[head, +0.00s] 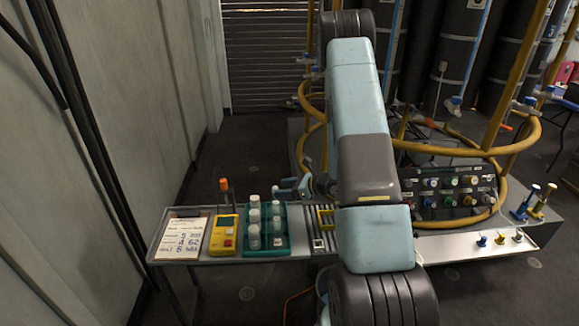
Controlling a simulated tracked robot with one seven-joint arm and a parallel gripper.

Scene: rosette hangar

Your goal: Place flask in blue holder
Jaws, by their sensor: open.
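Several pale flasks with light caps (254,217) stand upright in two columns in a green rack (284,241) on the narrow bench. I cannot tell which one the task means. A blue stand (522,210) rises at the far right beside a yellow one (541,206). I cannot tell whether it is the blue holder. My gripper (280,190) is small in view, at the rear edge of the green rack, left of my arm. It is open, with no flask seen between its fingers. My arm hides the bench's right part.
A yellow meter (225,235) and a clipboard (184,238) lie on the bench's left. A slatted section (322,228) adjoins the rack. Yellow rails (525,136) and a knobbed panel (448,193) stand at right. The wall (110,110) borders the left.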

